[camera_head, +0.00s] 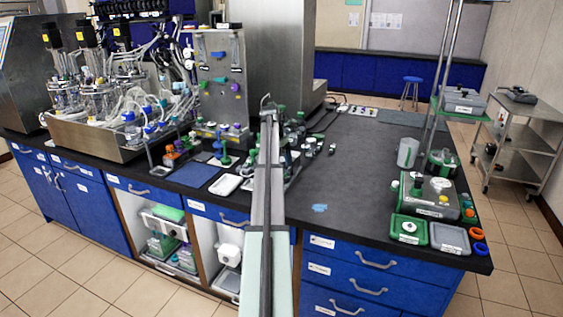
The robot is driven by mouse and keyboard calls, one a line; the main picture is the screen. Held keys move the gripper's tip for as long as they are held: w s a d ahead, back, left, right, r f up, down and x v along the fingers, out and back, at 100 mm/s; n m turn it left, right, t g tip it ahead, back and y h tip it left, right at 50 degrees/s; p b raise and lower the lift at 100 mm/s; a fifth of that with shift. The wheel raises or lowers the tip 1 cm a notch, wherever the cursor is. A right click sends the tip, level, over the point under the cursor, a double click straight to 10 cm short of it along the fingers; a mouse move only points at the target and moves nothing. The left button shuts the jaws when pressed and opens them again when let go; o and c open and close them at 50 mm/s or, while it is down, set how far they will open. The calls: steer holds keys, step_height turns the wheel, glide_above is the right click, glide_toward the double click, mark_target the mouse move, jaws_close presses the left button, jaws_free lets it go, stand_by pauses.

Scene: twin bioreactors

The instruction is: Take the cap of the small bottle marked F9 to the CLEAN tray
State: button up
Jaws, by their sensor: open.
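My arm reaches from the bottom middle away over the bench, and my gripper (268,102) is at its far end, small in view and open, with nothing seen in it. Several small bottles with dark or green caps (300,116) stand just right of the arm; their marks are too small to read, so I cannot tell which is F9. The arm hides part of this group. A green-rimmed tray (408,240) and a grey tray (449,249) lie side by side at the front right, each with a small label. I cannot read which is CLEAN.
A green and grey device (428,197) stands behind the trays, with orange and blue rings (477,241) beside them. A white tray (226,185) and blue mat (194,175) lie left of the arm. Glass vessels and tubing fill the back left. The bench's middle right (350,170) is mostly clear.

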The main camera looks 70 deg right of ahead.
steer(key=shift+c, duration=0.4)
steer(key=c, duration=1)
